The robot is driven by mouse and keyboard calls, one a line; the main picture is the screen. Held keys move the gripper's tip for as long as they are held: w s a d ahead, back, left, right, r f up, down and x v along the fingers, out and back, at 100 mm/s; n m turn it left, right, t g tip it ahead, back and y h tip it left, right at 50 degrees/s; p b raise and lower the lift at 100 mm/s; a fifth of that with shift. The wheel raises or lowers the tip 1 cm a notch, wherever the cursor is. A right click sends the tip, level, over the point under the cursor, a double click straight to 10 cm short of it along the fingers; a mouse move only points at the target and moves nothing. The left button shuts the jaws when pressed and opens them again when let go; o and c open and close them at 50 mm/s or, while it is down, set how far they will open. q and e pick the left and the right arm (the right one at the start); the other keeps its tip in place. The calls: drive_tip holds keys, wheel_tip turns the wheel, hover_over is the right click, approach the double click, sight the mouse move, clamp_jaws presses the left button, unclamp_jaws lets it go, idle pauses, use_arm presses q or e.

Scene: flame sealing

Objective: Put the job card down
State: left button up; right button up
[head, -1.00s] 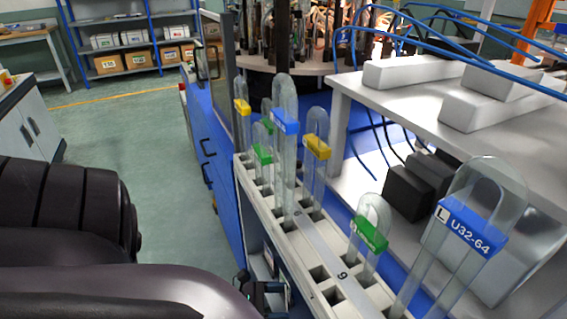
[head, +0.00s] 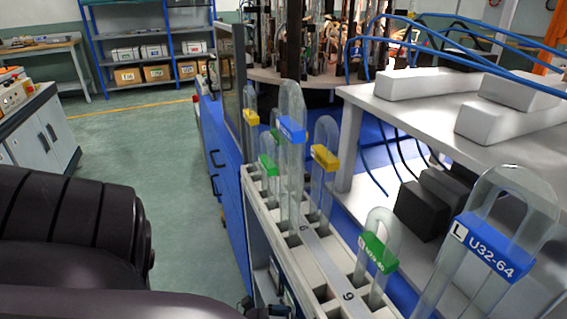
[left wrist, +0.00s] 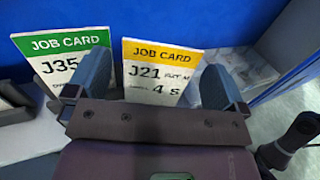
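In the left wrist view a yellow-topped job card (left wrist: 155,75) marked J21 stands beyond the gap between the fingers of my left gripper (left wrist: 155,82). The fingers are wide apart, with clear space on both sides of this card. A green-topped job card (left wrist: 58,62) marked J35 stands to its left, partly hidden by the left finger. The lower parts of both cards are hidden by my gripper. In the head view my left arm comes in at the lower left, and no job card can be made out. My right gripper is not in view.
A white rack (head: 300,249) holds several clear U-shaped tubes with coloured labels, including a large U32-64 tube (head: 487,246). A grey table (head: 480,125) with white blocks stands to the right. A dark rounded object (left wrist: 296,140) is near my left gripper. Open floor lies left.

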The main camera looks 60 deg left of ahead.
use_arm(q)
drive_tip(key=shift+r, duration=0.2)
drive_tip(key=shift+s+a, duration=0.15)
drive_tip(key=shift+s, duration=0.05)
drive_tip(key=v, duration=1.1)
drive_tip(key=shift+s, duration=0.25)
drive_tip(key=shift+a, duration=0.15)
